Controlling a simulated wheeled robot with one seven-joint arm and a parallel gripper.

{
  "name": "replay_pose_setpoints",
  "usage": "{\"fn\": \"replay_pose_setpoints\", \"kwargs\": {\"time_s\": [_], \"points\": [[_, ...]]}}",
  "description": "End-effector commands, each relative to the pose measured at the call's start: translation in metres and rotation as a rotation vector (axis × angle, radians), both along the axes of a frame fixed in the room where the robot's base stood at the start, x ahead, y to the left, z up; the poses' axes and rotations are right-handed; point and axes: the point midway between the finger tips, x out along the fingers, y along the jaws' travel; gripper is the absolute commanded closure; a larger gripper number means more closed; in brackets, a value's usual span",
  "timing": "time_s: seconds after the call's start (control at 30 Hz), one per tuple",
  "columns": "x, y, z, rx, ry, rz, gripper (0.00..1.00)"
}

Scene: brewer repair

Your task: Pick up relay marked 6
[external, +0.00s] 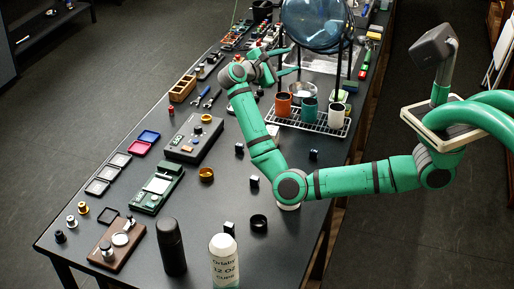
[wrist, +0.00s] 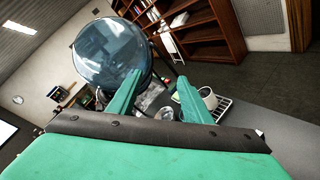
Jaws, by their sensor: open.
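Several small dark blocks that could be relays stand on the black table: one (external: 239,148) left of my forearm, one (external: 253,182) below it, one (external: 314,154) to the right of the arm, and one (external: 229,227) near the front. No number 6 can be read on any of them. My gripper (external: 287,60) is open and empty, raised over the far part of the table, away from these blocks. In the wrist view its two green fingers (wrist: 157,88) are spread, facing the glass globe (wrist: 112,52). No relay can be made out there.
The glass globe (external: 312,22) on a dark stand and a wire rack (external: 318,122) with cups are close to my gripper. A black bottle (external: 171,247) and a white bottle (external: 224,262) stand at the front. Devices and trays fill the left side.

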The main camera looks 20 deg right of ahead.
Motion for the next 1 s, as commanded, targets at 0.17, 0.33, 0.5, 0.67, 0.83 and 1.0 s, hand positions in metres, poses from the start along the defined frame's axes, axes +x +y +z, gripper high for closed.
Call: {"fn": "replay_pose_setpoints", "kwargs": {"time_s": [0.17, 0.33, 0.5, 0.67, 0.83, 1.0], "points": [[0.017, 0.122, -0.131, -0.072, 0.356, 0.311, 0.55], [0.005, 0.199, -0.24, -0.155, 0.628, 0.531, 0.55], [-0.012, 0.235, -0.298, -0.202, 0.768, 0.641, 0.55], [-0.012, 0.238, -0.313, -0.212, 0.8, 0.665, 0.55], [0.001, 0.224, -0.321, -0.213, 0.799, 0.662, 0.55], [0.017, 0.209, -0.329, -0.211, 0.797, 0.662, 0.55]]}}
